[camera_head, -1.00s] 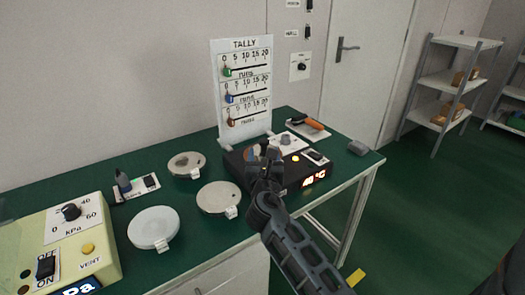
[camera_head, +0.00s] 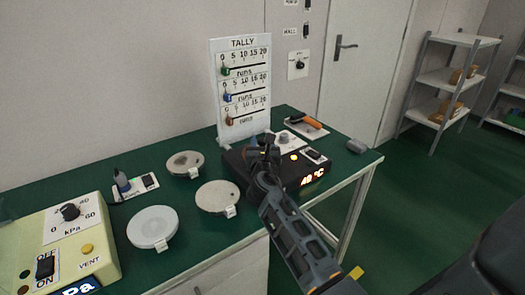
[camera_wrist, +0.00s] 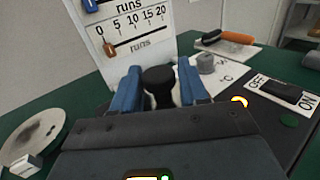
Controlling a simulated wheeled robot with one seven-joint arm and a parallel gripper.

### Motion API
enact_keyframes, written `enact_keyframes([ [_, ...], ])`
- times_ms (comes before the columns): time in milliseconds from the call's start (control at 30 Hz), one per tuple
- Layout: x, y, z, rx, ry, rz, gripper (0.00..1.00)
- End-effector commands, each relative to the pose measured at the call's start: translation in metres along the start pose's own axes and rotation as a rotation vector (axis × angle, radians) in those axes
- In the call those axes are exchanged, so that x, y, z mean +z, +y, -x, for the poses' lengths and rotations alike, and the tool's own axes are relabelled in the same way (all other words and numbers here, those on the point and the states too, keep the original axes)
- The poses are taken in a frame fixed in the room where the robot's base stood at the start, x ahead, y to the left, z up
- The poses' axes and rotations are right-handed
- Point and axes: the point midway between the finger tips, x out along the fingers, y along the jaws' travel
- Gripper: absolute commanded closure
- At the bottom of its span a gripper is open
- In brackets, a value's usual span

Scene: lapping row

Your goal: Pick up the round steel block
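My gripper (camera_head: 264,150) is over the dark heater box on the table. In the wrist view its two blue fingers (camera_wrist: 160,88) are apart, one on each side of a black rounded knob (camera_wrist: 159,78). A pale patch shows just behind the knob; what the knob sits on is hidden by my gripper. I cannot tell whether the fingers touch it, or whether it belongs to the round steel block. A small grey rounded block (camera_head: 356,146) lies at the table's right end. No other piece is clearly the steel block.
The heater box (camera_head: 306,175) has a lit display, a switch and a grey dial (camera_wrist: 205,63). The tally board (camera_head: 242,85) stands close behind. Several round plates, one being a pale disc (camera_head: 153,227), lie to the left. An orange-handled tool (camera_head: 305,121) lies behind right.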

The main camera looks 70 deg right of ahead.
Motion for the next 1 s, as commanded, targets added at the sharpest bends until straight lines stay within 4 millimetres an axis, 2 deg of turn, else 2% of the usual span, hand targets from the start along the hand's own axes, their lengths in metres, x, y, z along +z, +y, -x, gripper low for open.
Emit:
enact_keyframes([
  [67, 0.0, 0.0001, 0.0001, 0.0, 0.0, 0.0, 0.65],
  [433, -0.0001, 0.0001, 0.0003, 0.0, 0.0, 0.0, 1.0],
  [1000, 0.0028, 0.0006, -0.0001, 0.001, -0.004, -0.001, 1.0],
])
